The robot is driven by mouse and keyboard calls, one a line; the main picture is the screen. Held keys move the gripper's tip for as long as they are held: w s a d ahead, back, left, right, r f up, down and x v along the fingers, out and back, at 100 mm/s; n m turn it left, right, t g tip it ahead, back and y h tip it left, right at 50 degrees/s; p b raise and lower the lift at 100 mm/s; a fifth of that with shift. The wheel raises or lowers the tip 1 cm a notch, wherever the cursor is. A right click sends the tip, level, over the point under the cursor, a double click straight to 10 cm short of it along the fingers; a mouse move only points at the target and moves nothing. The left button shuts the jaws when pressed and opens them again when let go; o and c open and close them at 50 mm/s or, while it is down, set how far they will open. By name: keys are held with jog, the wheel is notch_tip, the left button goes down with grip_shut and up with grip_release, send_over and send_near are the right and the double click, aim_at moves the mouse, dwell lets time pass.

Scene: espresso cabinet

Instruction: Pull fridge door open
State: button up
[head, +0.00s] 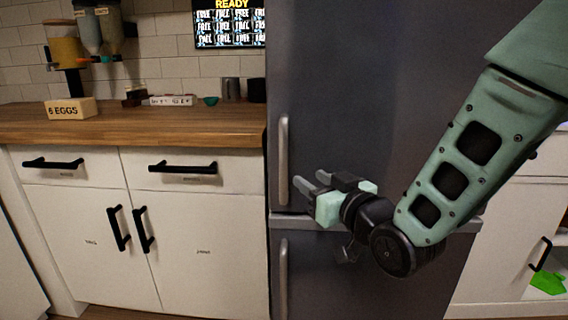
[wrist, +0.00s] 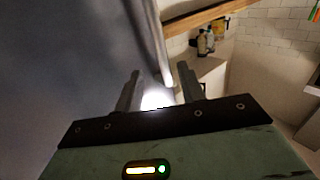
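The fridge is tall and dark grey, and its upper door (head: 350,90) is closed. A vertical metal handle (head: 283,150) runs along the left side of that door. The lower door (head: 340,275) is closed too and has its own handle (head: 282,280). My gripper (head: 309,180) is just right of the lower part of the upper handle, with its fingers pointing left toward it. In the wrist view my gripper (wrist: 159,72) is open, and the handle (wrist: 158,45) appears ahead in line with the gap between the fingers. Contact cannot be told.
White cabinets (head: 200,250) with black pulls and a wooden counter (head: 140,125) stand left of the fridge. A box marked 6 EGGS (head: 71,108) sits on the counter. A white cabinet (head: 505,250) with a green cloth-like thing (head: 547,283) is at the right.

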aim_at(286, 163)
jog(key=x, duration=1.2)
jog(key=shift+w, duration=0.1)
grip_shut()
